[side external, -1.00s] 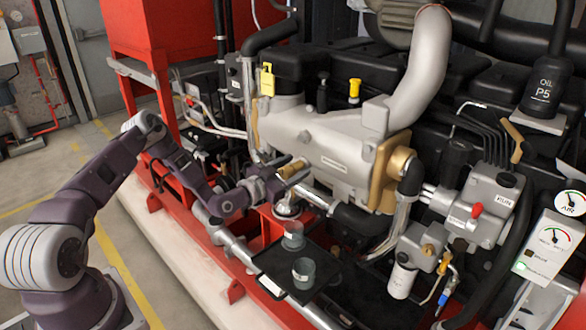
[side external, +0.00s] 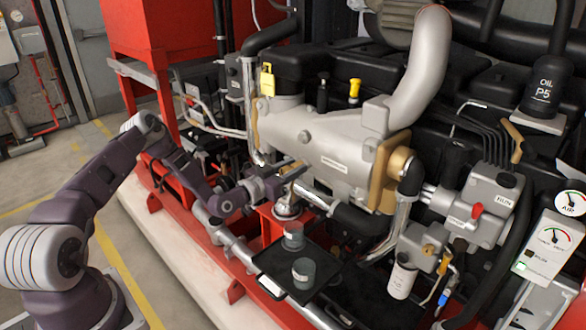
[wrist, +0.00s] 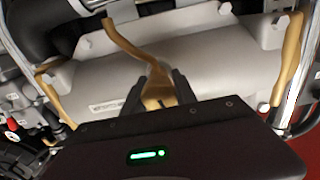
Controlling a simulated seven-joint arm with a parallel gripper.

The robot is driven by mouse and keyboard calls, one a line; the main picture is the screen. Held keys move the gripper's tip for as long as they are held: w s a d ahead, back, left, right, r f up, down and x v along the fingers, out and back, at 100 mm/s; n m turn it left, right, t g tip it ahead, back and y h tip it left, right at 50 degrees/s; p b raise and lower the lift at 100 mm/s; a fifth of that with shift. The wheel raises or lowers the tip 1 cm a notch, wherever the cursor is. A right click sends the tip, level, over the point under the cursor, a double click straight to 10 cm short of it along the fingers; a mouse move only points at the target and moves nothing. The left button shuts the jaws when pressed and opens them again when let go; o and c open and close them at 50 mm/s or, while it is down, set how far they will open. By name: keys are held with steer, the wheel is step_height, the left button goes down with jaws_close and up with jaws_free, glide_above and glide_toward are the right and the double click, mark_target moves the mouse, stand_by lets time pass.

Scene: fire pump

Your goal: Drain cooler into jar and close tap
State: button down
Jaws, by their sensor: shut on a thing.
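The cooler is the large grey cylindrical housing (side external: 320,150) on the engine; its grey body (wrist: 215,75) fills the middle of the wrist view. A brass tap handle (wrist: 157,88) runs from the upper left down between my fingers. My gripper (side external: 291,172) is beside the cooler's lower front, shut on the brass handle; its dark fingers (wrist: 160,95) press either side of it.
The black tray (side external: 272,262) lies over the red frame, with a white label at its front. A metal fitting (side external: 287,208) stands just behind it. Pipes and a valve block (side external: 490,205) crowd the right. Open floor lies to the left.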

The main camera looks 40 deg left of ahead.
steer(key=shift+a+f+n, duration=0.1)
steer(key=shift+n, duration=4.05)
steer(key=shift+a+f+n, duration=0.1)
steer(key=shift+n, duration=4.35)
steer(key=c, duration=1)
jaws_free()
steer(key=s, duration=0.7)
